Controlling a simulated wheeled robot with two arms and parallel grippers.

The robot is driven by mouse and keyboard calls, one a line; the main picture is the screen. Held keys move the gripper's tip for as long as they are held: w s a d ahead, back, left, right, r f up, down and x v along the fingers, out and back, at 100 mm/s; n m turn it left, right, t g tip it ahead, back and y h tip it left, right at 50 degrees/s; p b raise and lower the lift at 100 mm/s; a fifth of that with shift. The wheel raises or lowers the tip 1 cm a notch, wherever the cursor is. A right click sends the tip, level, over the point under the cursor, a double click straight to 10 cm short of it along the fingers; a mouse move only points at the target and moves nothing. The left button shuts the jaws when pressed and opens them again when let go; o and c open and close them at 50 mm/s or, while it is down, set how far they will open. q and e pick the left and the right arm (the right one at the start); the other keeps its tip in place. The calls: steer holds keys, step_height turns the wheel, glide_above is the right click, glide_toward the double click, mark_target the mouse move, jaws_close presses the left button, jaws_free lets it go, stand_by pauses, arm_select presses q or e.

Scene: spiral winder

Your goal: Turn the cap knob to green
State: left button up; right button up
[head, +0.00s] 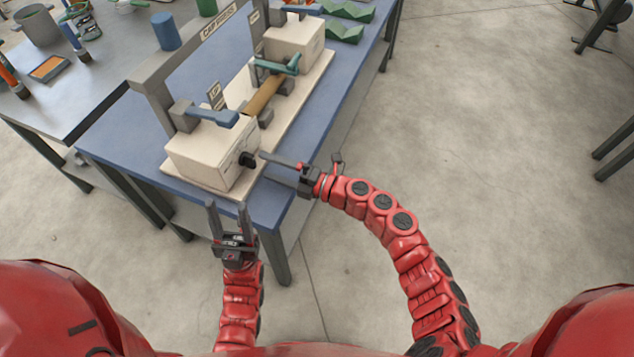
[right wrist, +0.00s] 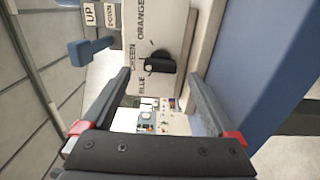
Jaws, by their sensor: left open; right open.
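The black cap knob (head: 247,159) sits on the end face of a cream box (head: 205,158) at the near end of the winder. In the right wrist view the knob (right wrist: 160,62) lies beside the printed words BLUE, GREEN and ORANGE. A small light mark shows at its left end, but I cannot tell exactly which word it points to. My right gripper (head: 299,157) is open, to the right of the knob. In its wrist view the open fingers (right wrist: 158,76) point toward the knob, apparently empty. My left gripper (head: 226,205) is open and empty, below the box, off the table's near edge.
The winder stands on a pale base on a blue table (head: 120,140). A blue lever (head: 212,115) sits on the near box, and a brown roll (head: 262,96) lies between the boxes. A grey table with tools adjoins at left. The floor at right is mostly clear.

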steer(key=b+v, duration=0.2)
steer(key=v, duration=1.1)
